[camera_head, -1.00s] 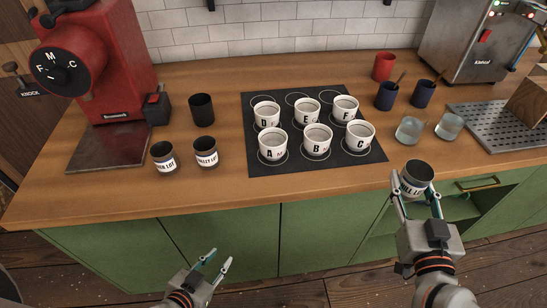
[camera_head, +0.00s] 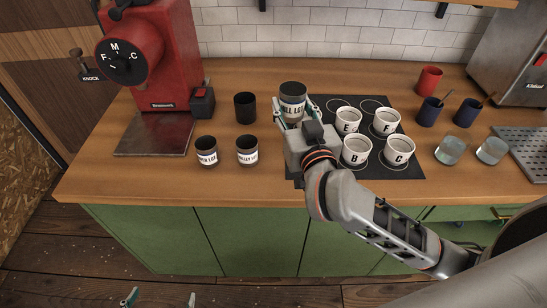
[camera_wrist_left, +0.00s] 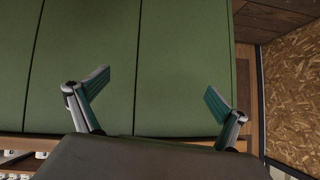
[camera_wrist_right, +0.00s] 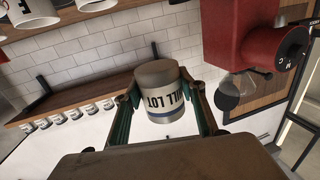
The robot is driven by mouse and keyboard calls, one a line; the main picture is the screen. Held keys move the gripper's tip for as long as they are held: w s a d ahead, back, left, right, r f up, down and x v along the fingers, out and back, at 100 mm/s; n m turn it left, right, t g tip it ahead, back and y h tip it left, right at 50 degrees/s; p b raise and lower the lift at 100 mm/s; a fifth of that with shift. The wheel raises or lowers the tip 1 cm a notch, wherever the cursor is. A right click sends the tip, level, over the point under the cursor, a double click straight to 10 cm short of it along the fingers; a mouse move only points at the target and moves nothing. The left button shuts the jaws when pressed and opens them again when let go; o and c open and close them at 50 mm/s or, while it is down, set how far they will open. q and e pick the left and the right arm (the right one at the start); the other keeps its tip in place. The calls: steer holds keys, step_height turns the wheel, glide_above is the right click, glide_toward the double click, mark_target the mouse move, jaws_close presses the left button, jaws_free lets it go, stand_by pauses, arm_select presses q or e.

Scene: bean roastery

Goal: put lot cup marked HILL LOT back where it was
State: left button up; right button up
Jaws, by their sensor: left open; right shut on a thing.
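A black cup (camera_head: 245,107) stands behind the lot cups. The red grinder (camera_head: 165,60) is at the left. White lettered cups such as C (camera_head: 398,150) stand on the black mat (camera_head: 408,170); my right arm hides part of it. Glasses and blue cups are at the right.

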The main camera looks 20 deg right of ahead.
mark_target(284, 102)
steer(key=r, duration=0.1)
steer(key=w+a+r, duration=0.1)
steer(key=a+r, duration=0.1)
steer(key=shift+w+a, duration=0.1)
steer(key=shift+w, duration=0.15)
steer(key=shift+a+f, duration=0.1)
steer(key=shift+f, duration=0.2)
step_height(284, 102, down, 14)
steer(key=shift+f+b, duration=0.15)
steer(key=shift+b, duration=1)
steer(key=shift+f, duration=0.4)
step_height(284, 102, down, 4)
steer(key=shift+b, duration=0.9)
arm_select(q)
steer(key=shift+w+d+f+h, duration=0.25)
steer(key=shift+d+f+h, duration=0.15)
steer(key=shift+d+f, duration=0.55)
steer(key=shift+r, duration=0.1)
